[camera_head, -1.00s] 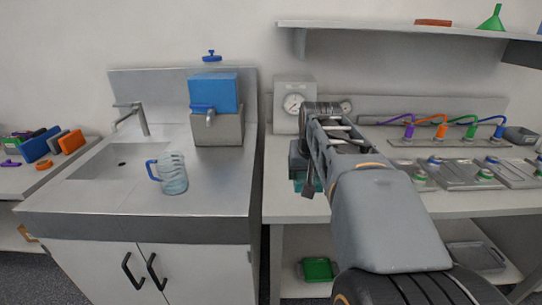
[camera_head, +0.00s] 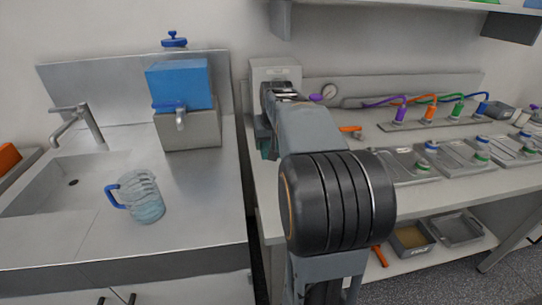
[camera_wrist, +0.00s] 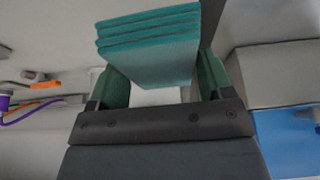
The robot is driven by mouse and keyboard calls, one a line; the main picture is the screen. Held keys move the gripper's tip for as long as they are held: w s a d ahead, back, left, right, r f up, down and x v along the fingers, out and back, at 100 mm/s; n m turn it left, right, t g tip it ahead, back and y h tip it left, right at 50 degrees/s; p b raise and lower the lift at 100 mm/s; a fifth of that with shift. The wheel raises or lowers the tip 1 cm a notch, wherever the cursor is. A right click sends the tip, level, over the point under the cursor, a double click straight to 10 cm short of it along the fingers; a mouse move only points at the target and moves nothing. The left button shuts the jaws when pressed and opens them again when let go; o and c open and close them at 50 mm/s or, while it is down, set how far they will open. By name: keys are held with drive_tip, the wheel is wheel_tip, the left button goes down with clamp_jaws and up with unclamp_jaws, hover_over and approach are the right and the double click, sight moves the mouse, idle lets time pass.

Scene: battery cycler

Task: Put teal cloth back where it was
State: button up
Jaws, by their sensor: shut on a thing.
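The teal cloth (camera_wrist: 155,45) is a folded stack of layers. In the wrist view it stands between the green fingertips of my gripper (camera_wrist: 162,84), which is shut on it. I cannot tell whether the cloth touches the bench.
A blue dispenser (camera_head: 180,85) on a grey block and a clear jug (camera_head: 146,200) with a blue handle stand on the sink counter (camera_head: 205,220) to the left. A gauge box (camera_head: 275,70) is behind the gripper. Colored cables and metal trays (camera_head: 405,165) fill the bench's right.

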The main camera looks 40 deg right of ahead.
hover_over(272, 163)
wheel_tip(272, 163, down, 6)
drive_tip(key=shift+s+a+f+b, duration=0.1)
drive_tip(key=shift+s+a+b, duration=0.05)
drive_tip(key=shift+b, duration=0.15)
drive_tip(key=shift+f, duration=1.45)
drive_tip(key=shift+f+b, duration=0.1)
drive_tip(key=shift+b, duration=0.2)
drive_tip(key=o, duration=0.8)
drive_tip(key=shift+r, duration=0.3)
drive_tip(key=p+v, duration=0.1)
drive_tip(key=v, duration=1)
drive_tip(key=shift+r+p, duration=0.3)
drive_tip(key=shift+r, duration=0.05)
